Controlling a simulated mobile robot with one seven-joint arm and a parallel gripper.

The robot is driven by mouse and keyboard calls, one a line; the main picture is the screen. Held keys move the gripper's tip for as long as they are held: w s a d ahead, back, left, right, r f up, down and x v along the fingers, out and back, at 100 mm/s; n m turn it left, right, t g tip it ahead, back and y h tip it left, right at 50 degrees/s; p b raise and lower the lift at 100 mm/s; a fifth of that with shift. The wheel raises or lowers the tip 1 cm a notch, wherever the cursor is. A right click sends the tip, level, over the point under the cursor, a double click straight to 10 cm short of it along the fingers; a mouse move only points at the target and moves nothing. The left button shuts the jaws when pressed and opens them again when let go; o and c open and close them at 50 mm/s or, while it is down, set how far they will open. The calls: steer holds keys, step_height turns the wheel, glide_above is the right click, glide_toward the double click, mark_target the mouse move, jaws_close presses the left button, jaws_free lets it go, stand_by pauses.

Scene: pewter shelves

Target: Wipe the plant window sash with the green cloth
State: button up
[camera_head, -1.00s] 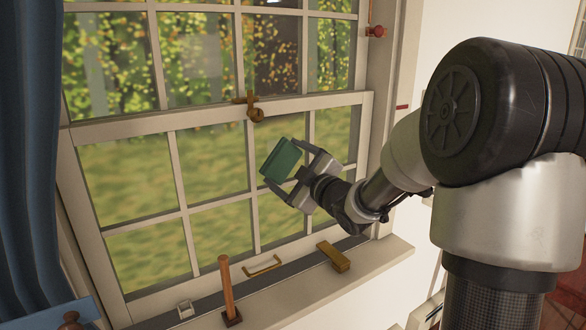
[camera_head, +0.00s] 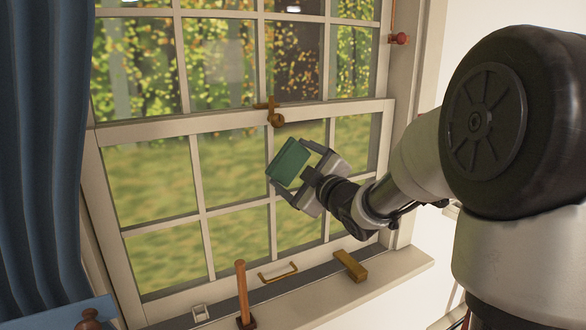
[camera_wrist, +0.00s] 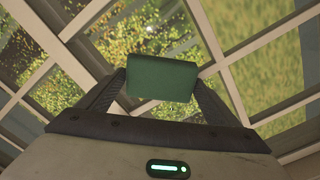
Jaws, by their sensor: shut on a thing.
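My gripper (camera_head: 292,177) is shut on the green cloth (camera_head: 289,162), a folded block held between its fingertips. The cloth also shows in the wrist view (camera_wrist: 162,78), between the two dark fingers. The window sash (camera_head: 160,126) is a white frame with several panes, and grass shows through it. The gripper and cloth are in front of the right half of the lower sash. I cannot tell whether the cloth touches the sash.
A brass latch (camera_head: 276,118) sits on the sash's top rail. On the sill (camera_head: 385,268) are a wooden stick (camera_head: 242,290) standing upright and a yellow-brown block (camera_head: 350,265). A brass handle (camera_head: 278,272) is on the lower rail. A blue curtain (camera_head: 45,150) hangs at left.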

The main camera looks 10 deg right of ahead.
mark_target(303, 163)
steer(key=w+d, duration=0.3)
steer(key=d, duration=0.6)
steer(key=shift+d+p, duration=0.25)
steer(key=shift+p, duration=0.2)
stand_by(0.3)
steer(key=shift+w+a+f, duration=0.1)
steer(key=shift+s+a+f+b, duration=0.1)
steer(key=shift+s+a+b, duration=0.2)
steer(key=shift+a+b, duration=0.5)
steer(key=shift+s+a+r+b, duration=0.1)
steer(key=shift+s+a+b, duration=0.3)
steer(key=shift+a, duration=0.75)
steer(key=shift+s+a+f+b, duration=0.1)
steer(key=shift+s+a+b, duration=0.15)
steer(key=shift+a+b, duration=0.55)
steer(key=shift+a, duration=0.45)
steer(key=shift+s+a+b, duration=0.3)
steer(key=shift+a+b, duration=0.1)
steer(key=shift+a, duration=0.4)
steer(key=shift+s+a+b, duration=0.3)
steer(key=shift+a+b, duration=0.1)
steer(key=shift+a, duration=0.4)
